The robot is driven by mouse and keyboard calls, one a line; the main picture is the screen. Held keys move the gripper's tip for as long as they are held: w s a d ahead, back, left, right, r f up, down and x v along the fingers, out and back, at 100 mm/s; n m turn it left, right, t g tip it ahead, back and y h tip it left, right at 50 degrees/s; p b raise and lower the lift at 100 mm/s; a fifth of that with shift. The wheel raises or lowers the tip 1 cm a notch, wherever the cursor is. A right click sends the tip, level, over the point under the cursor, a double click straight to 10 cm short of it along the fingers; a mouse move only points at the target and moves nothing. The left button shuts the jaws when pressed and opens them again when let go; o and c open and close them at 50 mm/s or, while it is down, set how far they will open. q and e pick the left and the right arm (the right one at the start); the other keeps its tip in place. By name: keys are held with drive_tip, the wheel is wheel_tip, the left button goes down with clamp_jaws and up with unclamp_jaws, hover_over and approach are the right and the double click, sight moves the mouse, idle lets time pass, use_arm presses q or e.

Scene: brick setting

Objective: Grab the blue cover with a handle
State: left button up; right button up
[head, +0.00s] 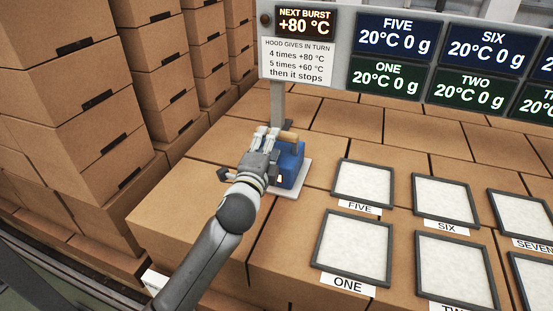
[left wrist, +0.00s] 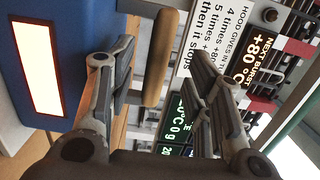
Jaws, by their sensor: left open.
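The blue cover (head: 288,165) stands upright on a white plate (head: 287,193) on the cardboard boxes, with a tan wooden handle (head: 289,136) on top. In the left wrist view the blue cover (left wrist: 70,25) fills the upper left and shows a glowing pale window. There the handle (left wrist: 160,58) appears between the two fingers, near their tips. My left gripper (head: 268,136) is at the cover's upper left side in the head view, partly hiding it. It is open, with a finger on each side of the handle in the wrist view (left wrist: 158,75). I cannot tell whether either finger touches it.
A post with a sign (head: 297,62) rises behind the cover. Framed white pads (head: 363,183) labelled with number words lie to the right. Display panels (head: 394,39) stand at the back. Stacked boxes (head: 75,90) stand at the left. Box top in front is clear.

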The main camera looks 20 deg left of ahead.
use_arm(q)
drive_tip(key=shift+w+d+r+p, duration=0.15)
drive_tip(key=shift+w+p, duration=0.25)
drive_tip(key=shift+w, duration=0.25)
drive_tip(key=w, duration=0.1)
drive_tip(key=w+p, duration=0.1)
drive_tip(key=shift+w+d, duration=0.2)
drive_tip(key=shift+w, duration=0.2)
drive_tip(key=shift+w+f, duration=0.25)
drive_tip(key=shift+w, duration=0.4)
drive_tip(key=shift+a, duration=0.1)
drive_tip(key=shift+s, duration=0.1)
drive_tip(key=shift+c, duration=1.2)
clamp_jaws()
